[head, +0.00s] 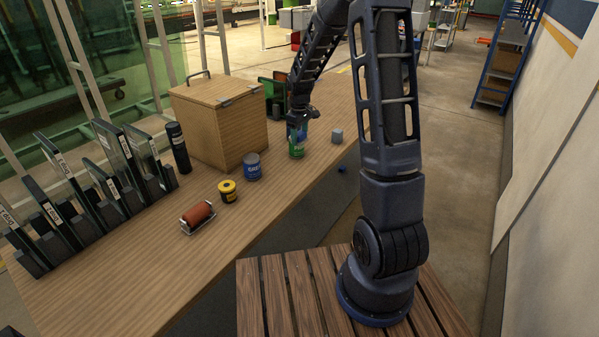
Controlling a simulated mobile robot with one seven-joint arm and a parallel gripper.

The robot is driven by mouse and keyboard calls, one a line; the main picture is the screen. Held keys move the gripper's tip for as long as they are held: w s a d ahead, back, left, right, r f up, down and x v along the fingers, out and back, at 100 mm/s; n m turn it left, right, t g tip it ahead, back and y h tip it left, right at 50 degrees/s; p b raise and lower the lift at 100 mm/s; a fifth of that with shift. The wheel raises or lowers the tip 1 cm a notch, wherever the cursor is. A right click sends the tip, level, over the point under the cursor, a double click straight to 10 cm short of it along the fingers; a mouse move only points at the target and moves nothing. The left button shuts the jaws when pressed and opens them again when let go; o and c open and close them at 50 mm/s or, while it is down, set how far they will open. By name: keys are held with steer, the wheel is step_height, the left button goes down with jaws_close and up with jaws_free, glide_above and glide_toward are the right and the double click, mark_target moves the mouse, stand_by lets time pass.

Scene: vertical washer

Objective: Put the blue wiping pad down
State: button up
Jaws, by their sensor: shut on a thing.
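My gripper (298,121) is at the far part of the wooden bench, pointing down just above a green can (297,149). It is shut on a small blue thing (296,131), which looks like the blue wiping pad. The pad is small and partly hidden by the fingers. It overlaps the top of the green can in the picture, and I cannot tell whether they touch.
A grey cube (337,135) stands right of the green can, near the bench (130,287) edge. A small blue object (342,169) lies beyond the bench edge.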

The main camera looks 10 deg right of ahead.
mark_target(299, 175)
step_height(299, 175, down, 16)
steer(key=shift+f, duration=0.25)
stand_by(0.4)
steer(key=shift+f, duration=0.15)
steer(key=o, duration=0.9)
steer(key=shift+o, duration=0.2)
